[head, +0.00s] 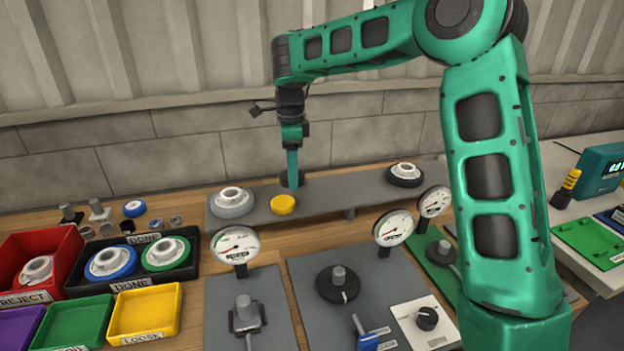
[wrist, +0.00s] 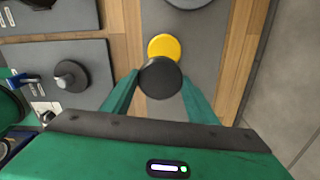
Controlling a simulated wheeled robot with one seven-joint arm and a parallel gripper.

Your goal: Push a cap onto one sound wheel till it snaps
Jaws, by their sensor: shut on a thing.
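My gripper (head: 291,165) points straight down over the grey raised board (head: 330,193) and is shut on a dark round cap (head: 291,179). In the wrist view the dark cap (wrist: 160,79) sits between the two green fingers. I cannot tell whether it touches the board. A yellow cap (head: 283,204) lies just beside it on the board; in the wrist view it is partly covered by the dark cap. A grey-rimmed wheel (head: 233,203) with a white hub stands at the board's left end. A black-rimmed wheel (head: 405,175) with a white hub stands toward its right end.
A black DONE tray (head: 190,270) holds a blue-rimmed and a green-rimmed wheel. A red REJECT bin (head: 75,248) holds a white hub. Dial gauges (head: 236,244) stand in front of the board. The board between the yellow cap and the black-rimmed wheel is mostly clear.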

